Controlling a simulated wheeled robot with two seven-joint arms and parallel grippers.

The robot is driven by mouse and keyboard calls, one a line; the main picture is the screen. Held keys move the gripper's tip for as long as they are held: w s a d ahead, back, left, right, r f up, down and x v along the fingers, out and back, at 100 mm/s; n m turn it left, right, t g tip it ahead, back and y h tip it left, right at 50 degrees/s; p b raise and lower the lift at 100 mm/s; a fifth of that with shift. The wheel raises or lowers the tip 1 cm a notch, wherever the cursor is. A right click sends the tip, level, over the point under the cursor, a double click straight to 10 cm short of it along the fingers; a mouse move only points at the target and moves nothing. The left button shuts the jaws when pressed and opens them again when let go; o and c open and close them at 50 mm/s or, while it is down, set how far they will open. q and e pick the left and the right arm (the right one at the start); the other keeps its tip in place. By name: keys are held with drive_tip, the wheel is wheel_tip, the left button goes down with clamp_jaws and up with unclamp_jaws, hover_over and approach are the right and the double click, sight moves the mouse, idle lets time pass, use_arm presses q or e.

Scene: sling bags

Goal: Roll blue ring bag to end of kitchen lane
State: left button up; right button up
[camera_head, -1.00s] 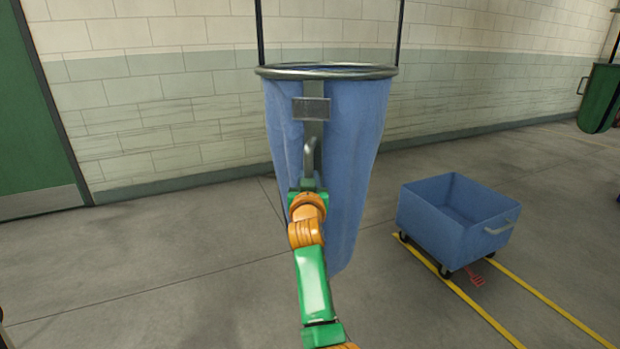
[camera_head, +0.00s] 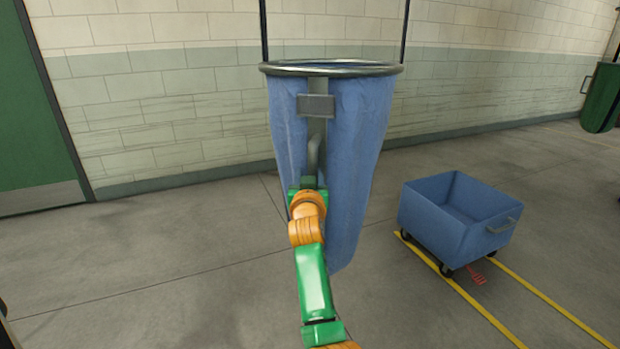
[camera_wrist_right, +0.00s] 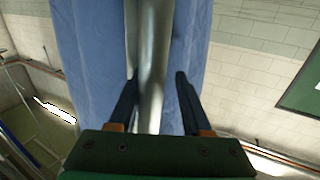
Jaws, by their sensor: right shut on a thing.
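The blue ring bag (camera_head: 345,150) hangs upright in the middle of the head view, open at the top under a grey metal ring (camera_head: 331,68). Two dark straps rise from the ring. A grey bar with a plate (camera_head: 316,106) and a curved handle (camera_head: 313,155) runs down its near side. My right gripper (camera_head: 307,183) is at this handle. In the right wrist view, the two dark fingers (camera_wrist_right: 156,95) stand on either side of the metal handle (camera_wrist_right: 152,60), with the blue cloth behind. My left gripper is not in view.
A blue wheeled cart (camera_head: 455,217) stands on the right by two yellow floor lines (camera_head: 545,300). A small red object (camera_head: 476,278) lies under it. A green door (camera_head: 35,120) is at left, and a green bag (camera_head: 602,97) is at far right. The floor left of the bag is clear.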

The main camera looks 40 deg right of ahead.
drive_tip(key=v, duration=0.7)
drive_tip(key=shift+a+b, duration=0.2)
drive_tip(key=shift+b, duration=0.1)
drive_tip(key=shift+d, duration=0.2)
idle(0.6)
